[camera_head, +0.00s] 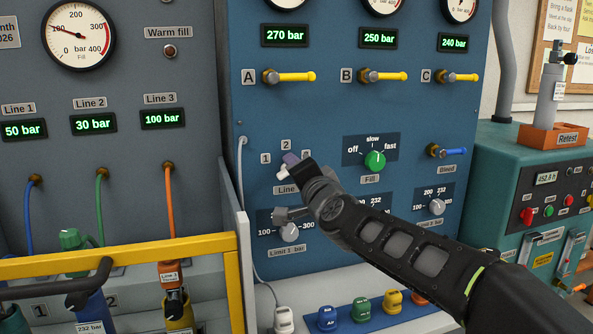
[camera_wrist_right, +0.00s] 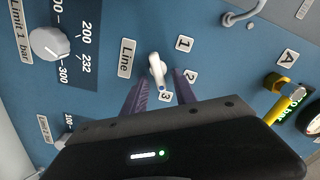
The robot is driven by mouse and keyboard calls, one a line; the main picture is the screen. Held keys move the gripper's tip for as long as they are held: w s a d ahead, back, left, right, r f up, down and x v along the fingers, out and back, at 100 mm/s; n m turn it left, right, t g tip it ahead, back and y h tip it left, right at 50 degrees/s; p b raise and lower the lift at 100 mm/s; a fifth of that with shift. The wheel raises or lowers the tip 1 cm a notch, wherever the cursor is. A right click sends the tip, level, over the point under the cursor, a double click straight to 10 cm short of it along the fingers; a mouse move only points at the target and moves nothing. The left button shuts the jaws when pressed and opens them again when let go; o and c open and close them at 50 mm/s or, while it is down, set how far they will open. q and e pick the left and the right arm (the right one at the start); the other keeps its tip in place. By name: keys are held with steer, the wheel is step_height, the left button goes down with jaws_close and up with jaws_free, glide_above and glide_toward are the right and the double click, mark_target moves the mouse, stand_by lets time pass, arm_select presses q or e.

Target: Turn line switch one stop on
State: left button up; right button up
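The line switch is a white lever knob (camera_wrist_right: 157,72) on the blue panel, beside the "Line" label and the stop labels 1, 2 and 3. My right gripper (camera_wrist_right: 161,92) is open, with one purple finger on each side of the knob's lower end. I cannot tell whether they touch it. In the head view, my right gripper (camera_head: 289,164) covers most of the switch. My left gripper is not in view.
The Limit 1 knob (camera_head: 289,232) sits just below the switch, and the green Fill knob (camera_head: 375,160) is to its right. Yellow valve handle A (camera_head: 296,77) is above. A yellow rail (camera_head: 130,247) and cylinders stand at the lower left.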

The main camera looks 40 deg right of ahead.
steer(key=v, duration=0.7)
steer(key=shift+s+a, duration=0.15)
steer(key=shift+s, duration=0.25)
stand_by(0.3)
